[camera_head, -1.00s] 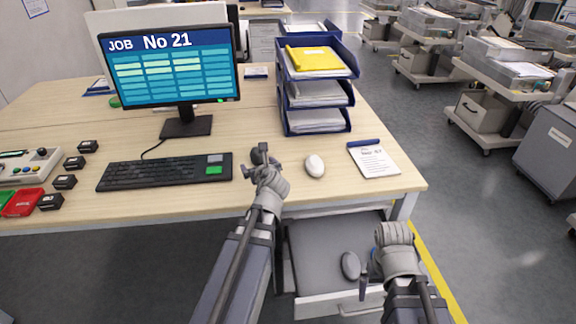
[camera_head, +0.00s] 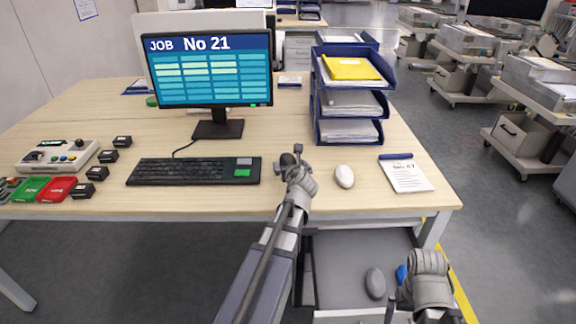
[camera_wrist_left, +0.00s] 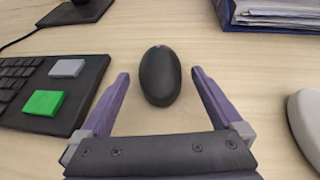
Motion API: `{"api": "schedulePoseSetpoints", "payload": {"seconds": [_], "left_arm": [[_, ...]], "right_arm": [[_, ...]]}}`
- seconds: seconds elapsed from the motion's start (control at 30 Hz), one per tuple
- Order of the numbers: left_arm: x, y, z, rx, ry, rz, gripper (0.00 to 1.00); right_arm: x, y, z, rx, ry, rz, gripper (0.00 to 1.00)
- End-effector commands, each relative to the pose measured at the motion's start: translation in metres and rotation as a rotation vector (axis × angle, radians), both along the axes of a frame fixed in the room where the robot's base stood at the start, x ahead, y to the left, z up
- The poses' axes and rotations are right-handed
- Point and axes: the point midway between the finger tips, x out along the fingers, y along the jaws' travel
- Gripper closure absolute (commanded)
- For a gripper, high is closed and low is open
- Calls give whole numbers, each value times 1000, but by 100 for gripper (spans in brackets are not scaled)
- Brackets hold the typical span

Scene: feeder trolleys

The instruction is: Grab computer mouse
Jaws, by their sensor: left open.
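A black computer mouse (camera_wrist_left: 160,76) lies on the wooden desk, right of the keyboard. In the left wrist view it sits between and slightly beyond the tips of my open left gripper (camera_wrist_left: 160,80), with a gap on both sides. In the head view my left gripper (camera_head: 291,162) is over the desk and mostly hides this mouse. A white mouse (camera_head: 344,176) lies to the right, and its edge shows in the left wrist view (camera_wrist_left: 308,118). A grey mouse (camera_head: 375,283) lies in the open drawer. My right gripper (camera_head: 392,312) is low over the drawer, its jaws unclear.
The keyboard (camera_head: 192,171) with green and grey keys is close on the left. A blue tray stack (camera_head: 318,118) stands behind, and a notepad (camera_head: 407,175) lies right. The drawer (camera_head: 335,262) also holds a blue object (camera_head: 402,274). Bare desk surrounds the black mouse.

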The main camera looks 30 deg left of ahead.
Motion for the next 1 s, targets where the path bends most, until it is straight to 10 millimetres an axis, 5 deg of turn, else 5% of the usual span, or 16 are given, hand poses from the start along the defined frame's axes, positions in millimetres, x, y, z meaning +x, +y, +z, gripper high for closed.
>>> {"api": "schedulePoseSetpoints", "payload": {"seconds": [0.1, 0.37, 1.0], "left_arm": [[15, 11, -9, -1, -1, 1, 0], [16, 13, -8, -1, -1, -1, 0], [15, 12, -9, -1, -1, -1, 71]], "right_arm": [[0, 0, -9, 0, 0, 0, 0], [0, 0, -8, 0, 0, 0, 0], [0, 0, -8, 0, 0, 0, 0]]}}
